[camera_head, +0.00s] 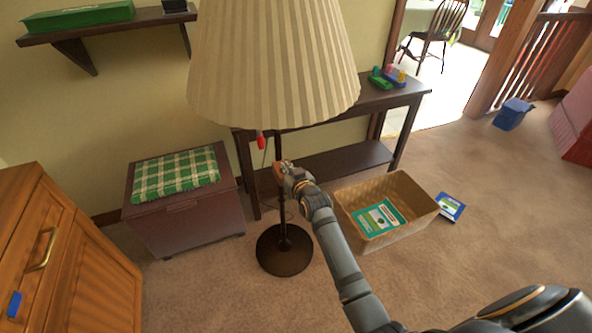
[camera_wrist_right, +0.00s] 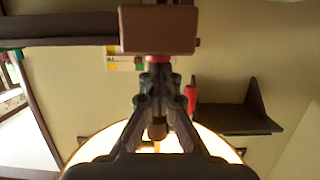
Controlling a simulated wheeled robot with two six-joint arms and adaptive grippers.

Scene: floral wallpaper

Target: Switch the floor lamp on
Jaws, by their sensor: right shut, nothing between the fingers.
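The floor lamp has a wide pleated cream shade (camera_head: 270,65), a dark pole and a round dark base (camera_head: 285,250). A red pull (camera_head: 261,139) hangs below the shade. It shows in the right wrist view (camera_wrist_right: 190,95) to the right of the fingers, apart from them. The shade's underside looks bright at the bottom of that view. My right gripper (camera_head: 282,168) is shut and empty at the pole, below and right of the pull; it also shows in the wrist view (camera_wrist_right: 158,80). My left gripper is out of view.
A dark console table (camera_head: 340,115) stands behind the lamp, a chest (camera_head: 190,220) with a checked cloth to its left. A wooden cabinet (camera_head: 95,265) is at left.

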